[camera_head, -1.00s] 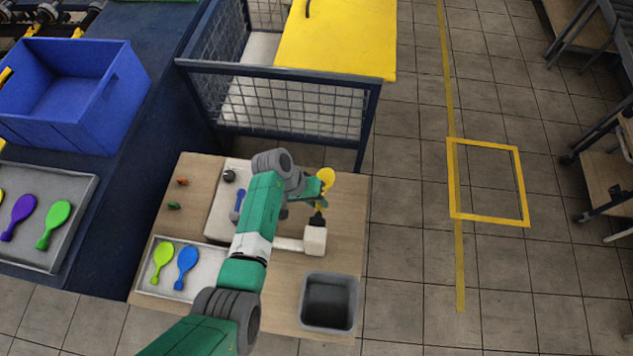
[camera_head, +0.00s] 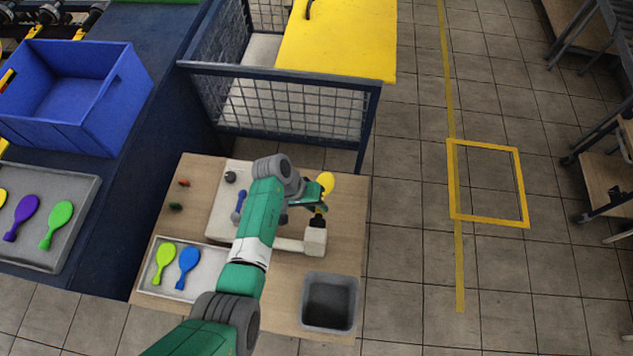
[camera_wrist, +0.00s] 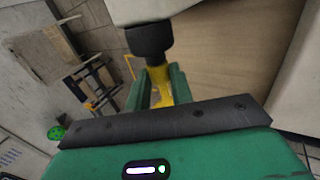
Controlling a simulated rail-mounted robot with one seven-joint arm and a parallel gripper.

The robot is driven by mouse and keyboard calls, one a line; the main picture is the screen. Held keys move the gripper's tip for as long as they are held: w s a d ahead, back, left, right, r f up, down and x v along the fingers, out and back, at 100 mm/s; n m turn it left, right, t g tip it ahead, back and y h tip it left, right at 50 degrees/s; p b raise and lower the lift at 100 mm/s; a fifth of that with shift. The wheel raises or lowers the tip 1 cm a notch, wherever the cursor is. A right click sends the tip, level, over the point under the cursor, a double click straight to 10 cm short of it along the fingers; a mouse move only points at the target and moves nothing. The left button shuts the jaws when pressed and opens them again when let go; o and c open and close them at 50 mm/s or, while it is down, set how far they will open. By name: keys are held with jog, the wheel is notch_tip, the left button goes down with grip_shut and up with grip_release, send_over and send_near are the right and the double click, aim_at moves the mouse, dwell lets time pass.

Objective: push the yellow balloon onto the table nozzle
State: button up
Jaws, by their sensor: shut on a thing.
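The yellow balloon (camera_head: 326,182) is at the tip of my gripper (camera_head: 318,201), above the black table nozzle (camera_head: 317,222). In the wrist view the green fingers of my gripper (camera_wrist: 158,85) are shut on the yellow neck of the balloon (camera_wrist: 163,90). The neck meets the end of the black nozzle (camera_wrist: 149,40) there. I cannot tell how far it goes over the nozzle. The nozzle sits on a white block (camera_head: 315,241) on the wooden table. The balloon's body is out of the wrist view.
A white tray (camera_head: 210,287) holds a green and a blue balloon at the table's front left. A grey bin (camera_head: 329,275) stands at the front right. A mesh fence (camera_head: 290,105) stands behind the table. A dark counter with a blue crate (camera_head: 60,125) is at left.

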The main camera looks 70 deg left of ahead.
jog(key=shift+d, duration=0.1)
dwell(0.3)
jog(key=o, duration=0.8)
jog(key=shift+o, duration=0.2)
jog(key=shift+s+r, duration=0.1)
jog(key=shift+r, duration=0.05)
jog(key=p+v, duration=0.4)
jog(key=v, duration=0.4)
jog(key=shift+s+r+p, duration=0.15)
jog(key=shift+r+p, duration=0.2)
